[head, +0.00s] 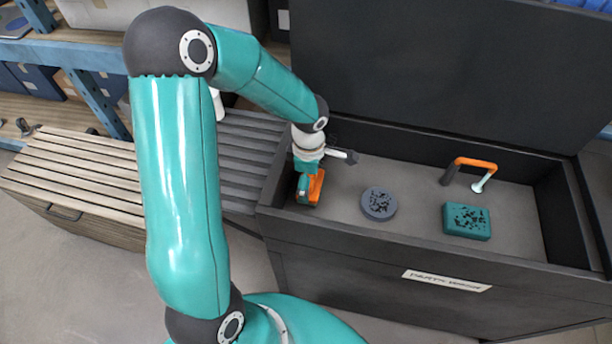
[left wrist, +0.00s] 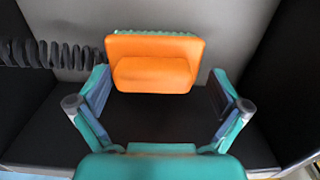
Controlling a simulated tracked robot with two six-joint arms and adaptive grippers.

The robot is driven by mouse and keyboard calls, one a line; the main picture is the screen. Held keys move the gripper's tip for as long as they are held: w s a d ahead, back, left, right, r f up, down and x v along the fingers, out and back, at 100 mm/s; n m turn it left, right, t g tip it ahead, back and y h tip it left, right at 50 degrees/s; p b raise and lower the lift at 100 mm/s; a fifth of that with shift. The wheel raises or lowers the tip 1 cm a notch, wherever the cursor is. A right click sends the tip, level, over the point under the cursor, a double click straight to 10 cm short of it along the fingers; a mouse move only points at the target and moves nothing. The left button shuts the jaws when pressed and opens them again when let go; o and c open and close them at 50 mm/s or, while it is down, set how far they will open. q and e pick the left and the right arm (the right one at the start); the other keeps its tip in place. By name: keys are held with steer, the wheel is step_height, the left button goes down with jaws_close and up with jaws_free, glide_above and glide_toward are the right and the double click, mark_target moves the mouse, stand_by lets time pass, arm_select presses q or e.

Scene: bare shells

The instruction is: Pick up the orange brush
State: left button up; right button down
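The orange brush (head: 316,187) lies at the left end of the black open bin (head: 400,245). In the left wrist view the brush (left wrist: 152,62) shows an orange back with a raised grip and a teal strip along its far edge. My left gripper (head: 307,182) points down into the bin at the brush and partly hides it. In the left wrist view my left gripper (left wrist: 158,88) has its fingers spread apart, one on each side of the brush, with small gaps showing. My right gripper is in neither view.
A dark round pad (head: 379,203), a spotted teal block (head: 467,221) and an orange-handled tool (head: 477,163) lie farther right in the bin. Its raised black lid (head: 440,70) stands behind. A slatted wooden cabinet (head: 75,180) stands at left.

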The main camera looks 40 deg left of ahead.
arm_select(q)
steer(key=c, duration=1.2)
steer(key=shift+o, duration=0.2)
step_height(320, 180, up, 20)
steer(key=shift+b, duration=0.4)
